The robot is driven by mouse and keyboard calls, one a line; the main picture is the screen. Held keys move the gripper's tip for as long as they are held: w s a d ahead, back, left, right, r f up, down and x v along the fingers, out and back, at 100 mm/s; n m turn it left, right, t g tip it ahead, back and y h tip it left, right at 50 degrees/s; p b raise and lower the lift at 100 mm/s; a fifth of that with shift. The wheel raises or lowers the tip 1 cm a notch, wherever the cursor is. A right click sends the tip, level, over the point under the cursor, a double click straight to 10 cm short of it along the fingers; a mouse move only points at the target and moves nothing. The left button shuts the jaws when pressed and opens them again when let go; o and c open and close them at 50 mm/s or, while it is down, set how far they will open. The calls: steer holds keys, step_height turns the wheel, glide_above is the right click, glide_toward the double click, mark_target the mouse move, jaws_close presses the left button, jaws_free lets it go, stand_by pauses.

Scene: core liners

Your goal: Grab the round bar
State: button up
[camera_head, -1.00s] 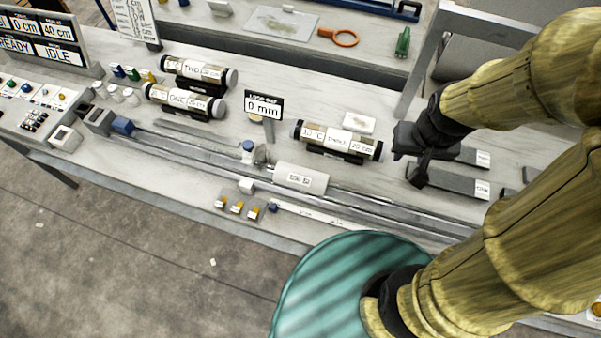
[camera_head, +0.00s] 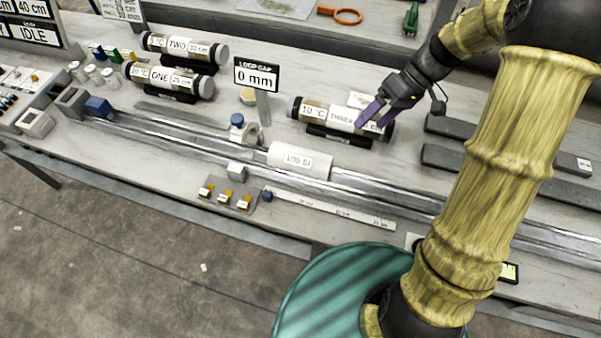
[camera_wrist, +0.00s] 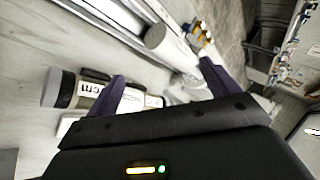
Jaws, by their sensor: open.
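No single thing is labelled as the round bar. A white round cylinder marked "100 SI" (camera_head: 299,161) lies on the long metal rails; a white cylinder (camera_wrist: 166,45) at the top middle of the wrist view looks like it. The capped core liner marked "THREE" (camera_head: 315,112) lies on a black cradle. It also shows in the wrist view (camera_wrist: 90,91), at left, partly behind my left finger. My gripper (camera_head: 372,122) has purple fingers, apart and empty, over the liner's right end. Its fingers also show in the wrist view (camera_wrist: 162,75). Contact cannot be told.
Liners ONE (camera_head: 165,77) and TWO (camera_head: 180,47) lie at the left. A "0 mm" sign (camera_head: 256,75) stands between them and THREE. Dark flat bars (camera_head: 480,161) lie at the right. A blue-knobbed fixture (camera_head: 238,124) stands beside the rails.

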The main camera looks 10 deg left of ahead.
steer(key=w+a+f+n+g+y+b, duration=0.2)
steer(key=w+f+n+y+b, duration=0.1)
steer(key=w+f+n+b, duration=0.1)
steer(key=y, duration=0.1)
glide_toward(309, 151)
steer(key=shift+w+x, duration=0.25)
steer(key=shift+x, duration=2.2)
steer(key=shift+a+f+n+p, duration=0.1)
steer(key=shift+f+n+p, duration=0.2)
steer(key=shift+p, duration=0.1)
steer(key=shift+p+x, duration=0.5)
steer(key=shift+x, duration=2.1)
steer(key=shift+s, duration=0.1)
steer(key=c, duration=1.4)
step_height(309, 151, up, 10)
steer(key=shift+b, duration=0.3)
steer(key=shift+c, duration=0.2)
